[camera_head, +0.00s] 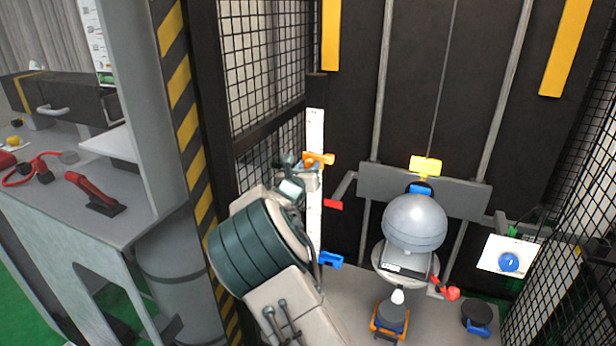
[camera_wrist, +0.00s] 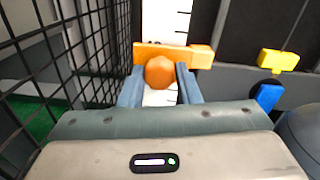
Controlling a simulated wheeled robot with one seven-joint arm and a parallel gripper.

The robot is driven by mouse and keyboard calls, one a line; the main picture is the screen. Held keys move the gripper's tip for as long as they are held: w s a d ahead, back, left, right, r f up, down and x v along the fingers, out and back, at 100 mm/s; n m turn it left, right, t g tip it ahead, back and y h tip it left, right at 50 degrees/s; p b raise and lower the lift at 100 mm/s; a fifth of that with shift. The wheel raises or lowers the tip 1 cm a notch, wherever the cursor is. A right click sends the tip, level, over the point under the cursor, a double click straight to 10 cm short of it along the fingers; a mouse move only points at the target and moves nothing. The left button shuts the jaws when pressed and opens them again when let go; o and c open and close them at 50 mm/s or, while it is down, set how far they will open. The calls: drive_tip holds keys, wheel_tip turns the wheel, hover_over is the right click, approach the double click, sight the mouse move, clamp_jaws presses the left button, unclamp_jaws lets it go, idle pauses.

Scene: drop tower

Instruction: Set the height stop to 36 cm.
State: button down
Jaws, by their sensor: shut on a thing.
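The height stop is an orange slider with a round orange knob (camera_wrist: 160,71) on a white vertical scale. My gripper (camera_wrist: 160,84) is shut on the knob, with one blue-grey finger on each side of it. In the head view the orange stop (camera_head: 318,160) sits on the upper part of the white scale (camera_head: 315,128), and my gripper (camera_head: 293,165) reaches it from the left. The scale marks are too small to read in the head view. In the wrist view only part of the scale (camera_wrist: 180,25) shows above the stop.
A grey dome (camera_head: 415,222) hangs under a grey crossbar (camera_head: 460,193) with a yellow block (camera_head: 426,166). A red pointer (camera_head: 333,204) and a blue clamp (camera_head: 330,260) are near the scale. Black mesh (camera_head: 262,65) stands close on the left. A blue button (camera_head: 508,262) is at right.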

drive_tip(key=shift+r, duration=0.1)
drive_tip(key=c, duration=1.1)
unclamp_jaws()
drive_tip(key=shift+o, duration=0.2)
drive_tip(key=b+v, duration=0.1)
drive_tip(key=v, duration=0.6)
drive_tip(key=shift+s+b, duration=0.25)
drive_tip(key=shift+b, duration=0.15)
